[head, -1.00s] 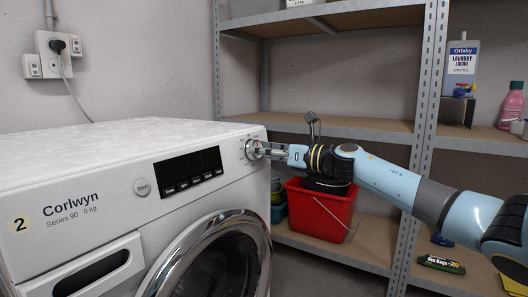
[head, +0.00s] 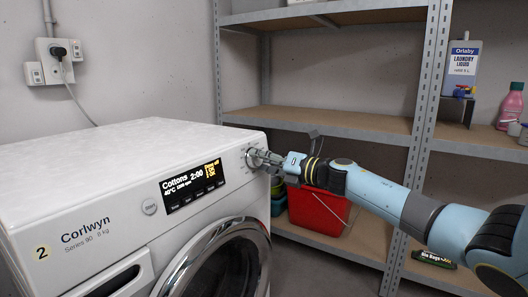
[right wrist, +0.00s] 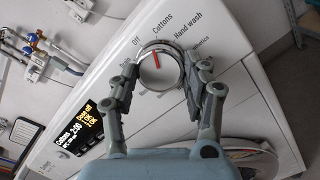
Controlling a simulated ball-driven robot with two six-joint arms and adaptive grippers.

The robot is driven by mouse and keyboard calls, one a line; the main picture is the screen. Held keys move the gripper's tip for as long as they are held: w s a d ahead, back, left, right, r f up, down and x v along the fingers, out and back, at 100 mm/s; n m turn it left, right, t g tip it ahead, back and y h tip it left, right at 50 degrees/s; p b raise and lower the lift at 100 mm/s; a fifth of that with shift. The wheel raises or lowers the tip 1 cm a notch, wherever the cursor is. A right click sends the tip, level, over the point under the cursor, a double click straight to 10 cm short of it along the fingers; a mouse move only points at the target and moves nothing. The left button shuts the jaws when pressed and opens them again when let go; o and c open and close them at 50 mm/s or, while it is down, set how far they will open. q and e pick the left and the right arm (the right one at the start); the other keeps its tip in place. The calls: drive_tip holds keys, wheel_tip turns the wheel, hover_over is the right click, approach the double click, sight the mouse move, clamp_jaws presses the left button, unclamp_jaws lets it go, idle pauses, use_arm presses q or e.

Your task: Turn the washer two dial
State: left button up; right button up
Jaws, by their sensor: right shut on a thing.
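Washer two (head: 110,160) is the white Corlwyn machine with a round "2" sticker, at the left in the head view. Its dial (right wrist: 157,72) is a round silver knob with a red pointer line, in the right wrist view. The pointer is directed roughly at the "Cottons" label (right wrist: 153,32). My right gripper (head: 257,158) is shut on the dial, with one finger on each side of it. The washer's display (head: 192,185) is lit and reads "Cottons 2:00". My left gripper is not in view.
A metal shelf unit (head: 340,119) stands behind my right arm, with a red bucket (head: 315,215) low on it. Laundry liquid (head: 462,66) and a pink bottle (head: 511,105) stand at the right. The washer's top is clear.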

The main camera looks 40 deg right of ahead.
drive_tip(key=shift+m+p, duration=0.35)
drive_tip(key=shift+m, duration=0.15)
drive_tip(key=o, duration=1.2)
drive_tip(key=shift+c, duration=0.2)
drive_tip(key=shift+s+d, duration=0.1)
drive_tip(key=shift+s, duration=0.15)
drive_tip(key=v, duration=1.1)
drive_tip(key=shift+s, duration=0.3)
